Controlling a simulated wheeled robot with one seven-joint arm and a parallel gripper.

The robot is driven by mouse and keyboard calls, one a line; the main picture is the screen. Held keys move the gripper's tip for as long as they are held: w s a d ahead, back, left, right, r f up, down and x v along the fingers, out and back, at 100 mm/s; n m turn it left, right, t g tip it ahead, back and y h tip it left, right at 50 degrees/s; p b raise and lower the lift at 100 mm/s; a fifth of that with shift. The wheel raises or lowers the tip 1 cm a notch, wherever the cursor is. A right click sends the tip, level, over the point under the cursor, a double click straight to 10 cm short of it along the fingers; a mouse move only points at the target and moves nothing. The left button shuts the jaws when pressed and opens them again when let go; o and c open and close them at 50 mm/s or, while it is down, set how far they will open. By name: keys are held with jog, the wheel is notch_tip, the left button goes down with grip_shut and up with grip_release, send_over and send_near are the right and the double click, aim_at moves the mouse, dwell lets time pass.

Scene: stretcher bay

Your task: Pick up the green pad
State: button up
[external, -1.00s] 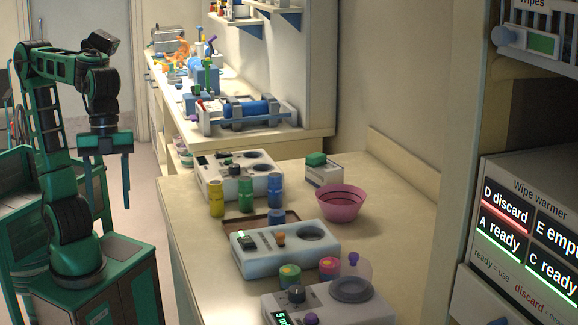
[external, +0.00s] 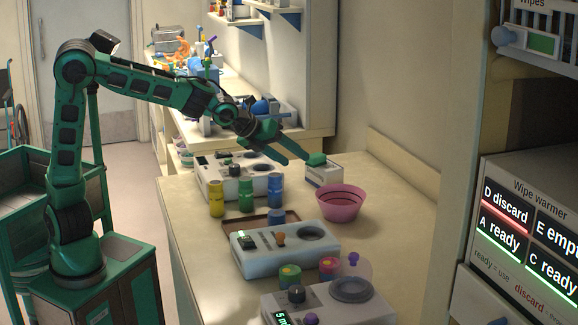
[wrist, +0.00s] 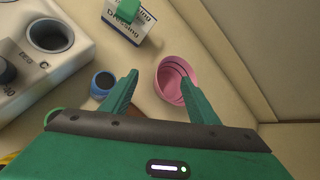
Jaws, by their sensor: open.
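The green pad (external: 316,159) lies on top of a small white box (external: 323,175) on the counter. In the wrist view the green pad (wrist: 128,10) sits at the top edge, on the box marked "Dressing" (wrist: 128,27). My gripper (external: 297,158) is stretched out over the counter, close to the left of the pad in the external view. In the wrist view its two fingers (wrist: 160,85) are spread with nothing between them, and the pad lies beyond their tips.
A pink bowl (external: 340,203) stands just right of the box. Yellow, green and blue bottles (external: 246,194) and a white device (external: 228,185) are to the left. Another device (external: 285,248) is nearer the camera. The counter (external: 393,195) right of the bowl is clear.

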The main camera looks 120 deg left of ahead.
jog(key=s+a+r+m+g+y, duration=0.1)
jog(key=s+a+r+m+y, duration=0.45)
jog(key=a, duration=0.55)
jog(key=n, duration=0.2)
send_near(314, 156)
jog(key=shift+m+h, duration=0.25)
jog(key=shift+h, duration=0.3)
jog(key=x, duration=1)
jog(key=shift+s+a, duration=0.15)
jog(key=shift+a, duration=0.1)
jog(key=shift+r, duration=0.1)
jog(key=c, duration=1.2)
